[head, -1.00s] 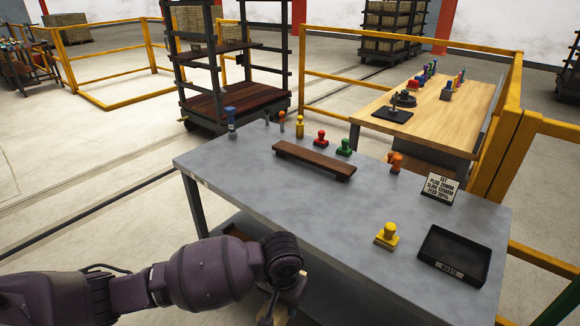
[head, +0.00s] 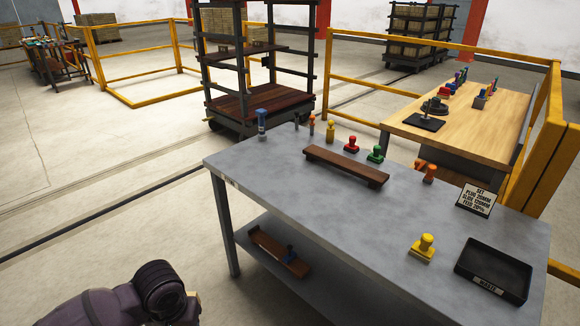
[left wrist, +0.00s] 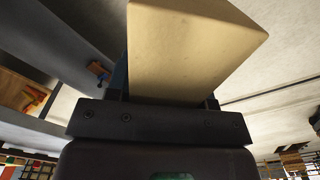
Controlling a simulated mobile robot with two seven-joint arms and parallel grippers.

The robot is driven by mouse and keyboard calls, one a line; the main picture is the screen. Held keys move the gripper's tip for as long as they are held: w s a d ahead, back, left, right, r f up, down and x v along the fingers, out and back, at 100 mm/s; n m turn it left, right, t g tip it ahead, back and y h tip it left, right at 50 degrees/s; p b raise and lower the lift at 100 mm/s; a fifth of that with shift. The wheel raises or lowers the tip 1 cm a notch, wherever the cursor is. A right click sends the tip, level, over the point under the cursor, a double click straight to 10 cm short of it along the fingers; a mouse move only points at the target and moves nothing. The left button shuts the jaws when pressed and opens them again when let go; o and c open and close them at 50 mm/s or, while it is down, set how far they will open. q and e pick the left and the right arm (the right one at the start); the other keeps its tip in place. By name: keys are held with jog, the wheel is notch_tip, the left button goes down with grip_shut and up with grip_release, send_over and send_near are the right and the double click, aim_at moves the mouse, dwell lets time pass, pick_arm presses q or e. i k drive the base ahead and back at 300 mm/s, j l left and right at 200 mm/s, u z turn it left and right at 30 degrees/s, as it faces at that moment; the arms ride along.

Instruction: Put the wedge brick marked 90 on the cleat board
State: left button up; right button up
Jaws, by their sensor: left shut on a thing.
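My left gripper (left wrist: 165,100) is shut on a cream wedge brick (left wrist: 190,45), seen large in the left wrist view with a slanted outline. No number shows on the faces in view. In the head view my left arm is at the bottom left, away from the table, and its gripper is mostly out of frame. A brown wooden board (head: 346,167) stands on the grey table top. I cannot tell which is the cleat board. My right gripper is not in view.
The grey table (head: 330,215) holds several coloured stamps along its back, a yellow stamp (head: 422,247), a sign (head: 479,199) and a black tray (head: 494,270). Its front left top is clear. A dark rack (head: 262,105) and yellow rails (head: 130,95) stand behind. Floor at left is free.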

aim_at(331, 156)
jog(key=i+j+u, duration=0.1)
jog(key=u, duration=0.4)
jog(key=i+u, duration=0.2)
jog(key=u, duration=0.25)
jog(key=i+u, duration=0.35)
jog(key=i, duration=0.65)
jog(key=i+l+u, duration=0.15)
jog(key=i, duration=2)
jog(key=i+z, duration=0.25)
jog(key=i, duration=0.25)
jog(key=i+j+z, duration=0.25)
jog(key=i, duration=0.2)
jog(key=i+z, duration=0.2)
jog(key=z, duration=0.15)
jog(key=i+l+z, duration=0.1)
jog(key=z, duration=0.2)
jog(key=i+z, duration=0.5)
jog(key=z, duration=0.2)
jog(key=i+l+z, duration=0.1)
jog(key=z, duration=0.2)
jog(key=i+z, duration=0.2)
jog(key=z, duration=0.15)
jog(key=i+z, duration=0.45)
jog(key=i, duration=0.5)
